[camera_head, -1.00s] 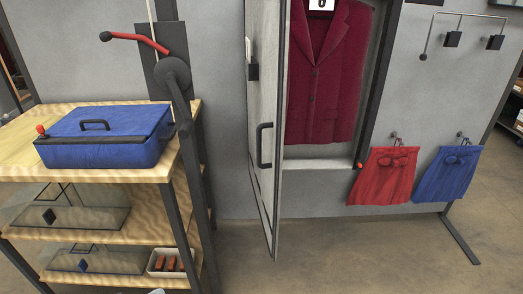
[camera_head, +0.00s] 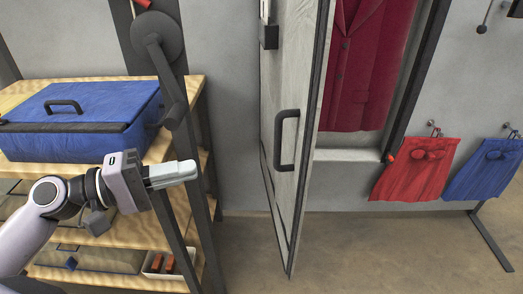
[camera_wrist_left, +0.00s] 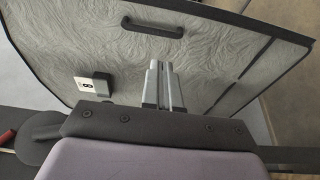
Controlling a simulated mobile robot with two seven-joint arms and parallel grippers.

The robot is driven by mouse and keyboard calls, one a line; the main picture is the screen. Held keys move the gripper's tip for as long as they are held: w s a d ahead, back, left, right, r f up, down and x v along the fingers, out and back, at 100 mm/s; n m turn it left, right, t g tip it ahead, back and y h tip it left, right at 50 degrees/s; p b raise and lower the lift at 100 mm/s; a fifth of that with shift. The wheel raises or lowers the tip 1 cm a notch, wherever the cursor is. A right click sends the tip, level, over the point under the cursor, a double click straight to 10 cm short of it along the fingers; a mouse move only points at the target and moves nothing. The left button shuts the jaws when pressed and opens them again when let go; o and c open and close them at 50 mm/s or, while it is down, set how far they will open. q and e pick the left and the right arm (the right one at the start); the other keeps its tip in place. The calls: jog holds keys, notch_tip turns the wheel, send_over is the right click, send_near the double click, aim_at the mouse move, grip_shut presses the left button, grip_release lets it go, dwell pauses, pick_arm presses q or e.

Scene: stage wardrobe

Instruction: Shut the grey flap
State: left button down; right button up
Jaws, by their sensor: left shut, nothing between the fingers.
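The grey flap (camera_head: 285,135) is a tall panel with a dark edge and a black handle (camera_head: 287,140). It stands open, swung out from the recess where a dark red jacket (camera_head: 357,65) hangs. My left gripper (camera_head: 190,172) is shut and empty, to the left of the flap and apart from it in the head view. In the left wrist view the flap (camera_wrist_left: 215,60) fills much of the picture beyond the shut fingers (camera_wrist_left: 162,75), with its handle (camera_wrist_left: 152,28) at the top. My right gripper is not in view.
A wooden shelf unit (camera_head: 190,88) with a blue case (camera_head: 75,130) on top stands at the left, close to my left arm. A dark post with a lever (camera_head: 165,70) rises beside it. Red (camera_head: 415,168) and blue (camera_head: 485,170) garments hang right of the recess.

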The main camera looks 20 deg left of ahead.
pick_arm(q)
jog(key=p+x, duration=0.4)
jog(key=x, duration=0.9)
jog(key=shift+d, duration=0.25)
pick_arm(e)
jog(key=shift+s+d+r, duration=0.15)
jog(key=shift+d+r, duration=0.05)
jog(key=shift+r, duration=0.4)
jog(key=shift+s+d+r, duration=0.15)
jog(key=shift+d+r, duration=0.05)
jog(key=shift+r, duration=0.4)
pick_arm(q)
jog(key=shift+w+d, duration=0.1)
